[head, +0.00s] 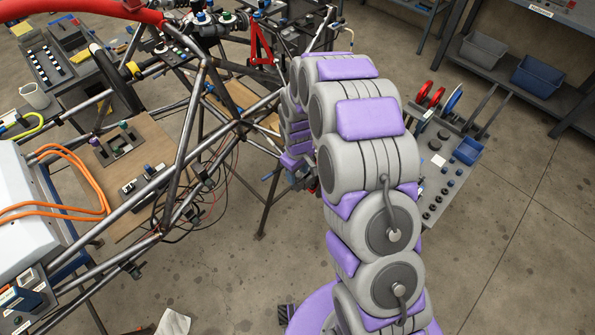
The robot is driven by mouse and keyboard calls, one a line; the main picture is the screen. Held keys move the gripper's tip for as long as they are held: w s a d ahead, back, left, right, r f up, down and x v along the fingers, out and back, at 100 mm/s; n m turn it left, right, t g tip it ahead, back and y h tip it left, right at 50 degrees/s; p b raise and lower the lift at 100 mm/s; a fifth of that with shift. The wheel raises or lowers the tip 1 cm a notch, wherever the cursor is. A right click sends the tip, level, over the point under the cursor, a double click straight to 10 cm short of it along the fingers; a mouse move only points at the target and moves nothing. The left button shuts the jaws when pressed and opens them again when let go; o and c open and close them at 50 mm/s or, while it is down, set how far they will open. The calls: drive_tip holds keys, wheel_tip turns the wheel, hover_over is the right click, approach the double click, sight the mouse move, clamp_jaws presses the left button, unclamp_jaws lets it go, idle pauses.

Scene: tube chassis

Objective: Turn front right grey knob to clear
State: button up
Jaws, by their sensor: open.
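I cannot single out the front right grey knob in the head view. Several small controls sit on a grey panel (437,168) right of my arm, among them dark round knobs and blue ones; part of this panel is hidden by my arm. A small box with blue, green and dark knobs (208,20) sits on the tube chassis at the top. My grey and purple arm rises from the bottom centre and folds over at the top. Its far end goes down behind its own links, so my gripper is hidden.
The tube chassis (207,62) fills the left, with loose dark cables (192,222) below it. A wooden board with levers (150,148) and a white box with orange hoses (25,215) are there too. A shelf with bins (540,78) stands upper right. Floor at lower right is clear.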

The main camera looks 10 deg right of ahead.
clamp_jaws()
idle(0.4)
drive_tip(key=shift+m, duration=0.3)
drive_tip(key=m+p, duration=0.2)
drive_tip(key=m, duration=0.1)
drive_tip(key=shift+m, duration=0.4)
drive_tip(key=m+p, duration=0.1)
drive_tip(key=m, duration=0.3)
drive_tip(key=m+p, duration=0.1)
drive_tip(key=m, duration=0.4)
drive_tip(key=shift+p, duration=0.35)
drive_tip(key=shift+m+p, duration=0.55)
drive_tip(key=shift+m, duration=1.65)
